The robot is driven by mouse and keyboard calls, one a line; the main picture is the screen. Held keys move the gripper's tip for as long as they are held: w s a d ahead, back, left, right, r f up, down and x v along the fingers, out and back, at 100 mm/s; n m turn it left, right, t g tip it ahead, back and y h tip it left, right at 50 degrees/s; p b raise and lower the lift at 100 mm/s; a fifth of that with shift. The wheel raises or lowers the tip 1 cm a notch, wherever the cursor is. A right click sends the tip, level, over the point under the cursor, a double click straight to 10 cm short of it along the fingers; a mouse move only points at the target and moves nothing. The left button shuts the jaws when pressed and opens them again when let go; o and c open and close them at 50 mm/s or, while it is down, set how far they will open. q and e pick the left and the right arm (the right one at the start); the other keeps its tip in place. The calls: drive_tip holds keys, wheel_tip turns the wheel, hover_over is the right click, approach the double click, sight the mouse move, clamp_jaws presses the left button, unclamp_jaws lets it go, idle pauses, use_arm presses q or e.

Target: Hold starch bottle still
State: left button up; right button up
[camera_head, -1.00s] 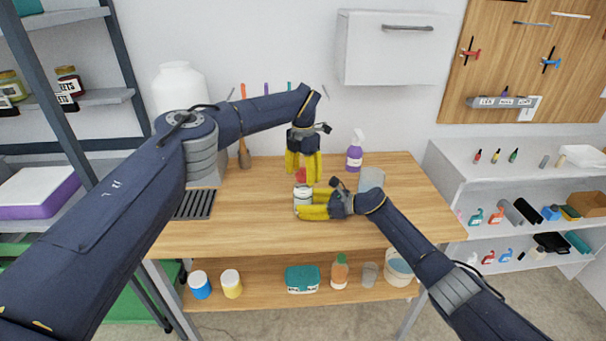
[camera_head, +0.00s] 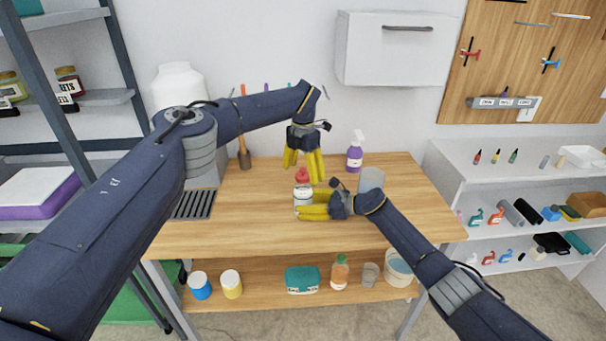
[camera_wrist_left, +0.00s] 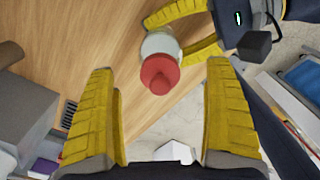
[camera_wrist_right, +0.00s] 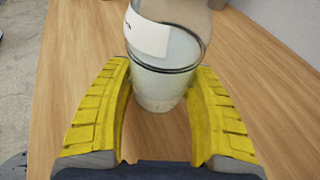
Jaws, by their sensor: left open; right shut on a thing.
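The starch bottle (camera_head: 303,196) stands upright on the wooden table, a clear-white body with a label and a red cap (camera_head: 302,175). My right gripper (camera_head: 303,208) is shut on its body from the near right side; in the right wrist view the bottle (camera_wrist_right: 160,85) sits between the yellow fingers. My left gripper (camera_head: 305,176) is open above the bottle, pointing down, with its fingers apart and not touching the cap. In the left wrist view the red cap (camera_wrist_left: 159,74) lies beyond the fingertips, between them.
A purple spray bottle (camera_head: 355,155) stands at the table's back right, and a grey translucent cup (camera_head: 371,180) is just behind my right wrist. A wooden-handled tool (camera_head: 243,152) stands at the back left. The table's left front (camera_head: 240,230) is clear.

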use_arm(q)
drive_tip(key=shift+r, duration=2.45)
use_arm(e)
drive_tip(key=o, duration=0.9)
drive_tip(key=shift+d, duration=0.1)
